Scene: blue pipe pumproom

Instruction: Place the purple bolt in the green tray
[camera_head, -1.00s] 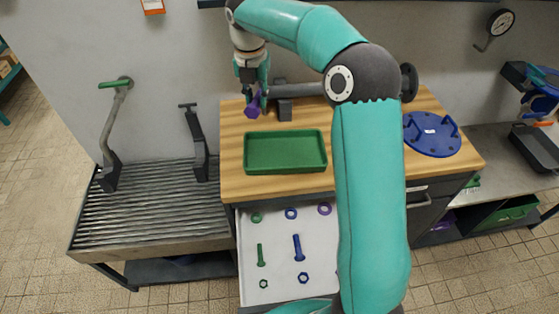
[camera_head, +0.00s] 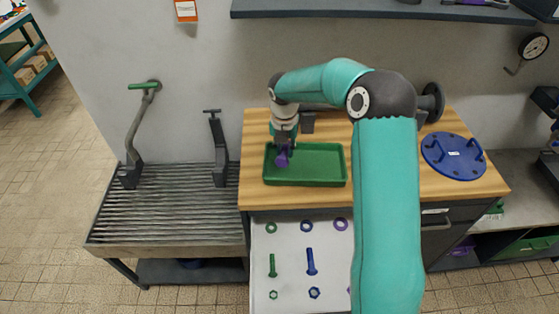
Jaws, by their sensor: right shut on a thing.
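The purple bolt (camera_head: 283,157) is in my right gripper (camera_head: 284,147), which points down over the left part of the green tray (camera_head: 318,179). The gripper is shut on the bolt. The bolt shows against the tray's inside; I cannot tell whether it touches the tray floor. The green tray lies flat on the wooden worktop and looks empty otherwise. The fingers are small and partly dark in this view. My left gripper is not in view.
An open white drawer (camera_head: 292,262) below holds green, blue and purple rings, bolts and nuts. A blue flange (camera_head: 453,157) lies on the worktop at right. A grey pipe piece stands behind my arm. A slatted bench (camera_head: 175,207) is at left, and a shelf (camera_head: 380,10) hangs above.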

